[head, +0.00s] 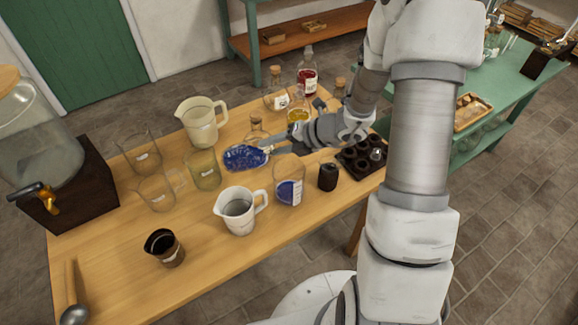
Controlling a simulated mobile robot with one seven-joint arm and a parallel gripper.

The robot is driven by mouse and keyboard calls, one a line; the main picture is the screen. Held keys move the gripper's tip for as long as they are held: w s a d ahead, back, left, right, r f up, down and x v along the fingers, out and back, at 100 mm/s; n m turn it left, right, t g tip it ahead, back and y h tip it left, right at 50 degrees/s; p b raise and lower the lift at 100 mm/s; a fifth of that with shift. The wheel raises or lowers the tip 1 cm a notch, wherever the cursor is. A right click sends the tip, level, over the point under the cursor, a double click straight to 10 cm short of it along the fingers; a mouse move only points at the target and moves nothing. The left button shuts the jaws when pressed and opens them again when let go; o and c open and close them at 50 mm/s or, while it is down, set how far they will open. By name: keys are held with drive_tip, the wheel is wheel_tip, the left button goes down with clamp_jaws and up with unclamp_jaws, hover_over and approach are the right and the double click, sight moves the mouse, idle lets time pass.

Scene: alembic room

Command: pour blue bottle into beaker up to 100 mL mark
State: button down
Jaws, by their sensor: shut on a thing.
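A bottle of blue liquid (243,158) is held by my gripper (268,150) above the middle of the wooden table. It lies tilted almost on its side, and its outer end points left. My gripper is shut on its right part. A clear glass beaker (204,172) stands just left of the bottle's outer end. I cannot tell whether any liquid passes between them, and its marks are too small to read. Two more clear beakers stand farther left, one at the back (138,155) and one nearer (158,192). Another clear vessel (289,183) with a blue patch stands to the right.
Bottles with red (307,80) and yellow (298,116) contents stand behind my gripper. A dark rack (361,158) is at right.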

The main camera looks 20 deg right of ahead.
drive_tip(key=shift+w+a+r+g+h+p, duration=0.15)
drive_tip(key=shift+a+r+g+h+p, duration=0.25)
drive_tip(key=shift+p, duration=1.2)
drive_tip(key=shift+w+d+r+g+h+p, duration=0.1)
drive_tip(key=shift+g+h+p, duration=0.35)
drive_tip(key=shift+p, duration=1.1)
drive_tip(key=shift+w+a+r+g+h+p, duration=0.1)
drive_tip(key=shift+w+a+g+h+p, duration=0.3)
drive_tip(key=shift+p, duration=1.25)
drive_tip(key=shift+a+g+h+p, duration=0.2)
drive_tip(key=shift+h+p, duration=0.45)
drive_tip(key=shift+p, duration=0.95)
